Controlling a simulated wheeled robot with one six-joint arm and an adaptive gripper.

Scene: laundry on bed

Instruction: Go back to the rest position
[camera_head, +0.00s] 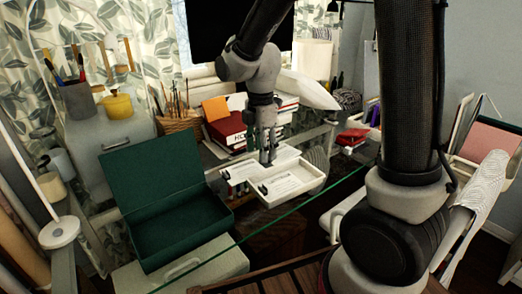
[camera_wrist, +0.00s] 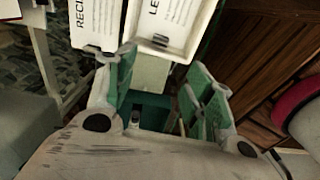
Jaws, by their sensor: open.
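My gripper (camera_head: 267,158) points down over the white two-part tray (camera_head: 310,184) on the glass desk. Its fingers overlap the tray's back part in the head view, so I cannot tell whether they touch it. In the wrist view the gripper (camera_wrist: 160,75) shows two spread fingers with green pads and nothing between them. The tray (camera_wrist: 180,52) lies beyond the fingertips there, with printed labels in its compartments and a small dark item in one of them.
An open dark green box (camera_head: 185,228) stands left of the tray. Red books (camera_head: 228,128) and a wicker basket (camera_head: 180,124) of pencils stand behind. A yellow pot (camera_head: 118,106) sits on a grey cabinet at left. Small red items (camera_head: 352,137) lie to the right.

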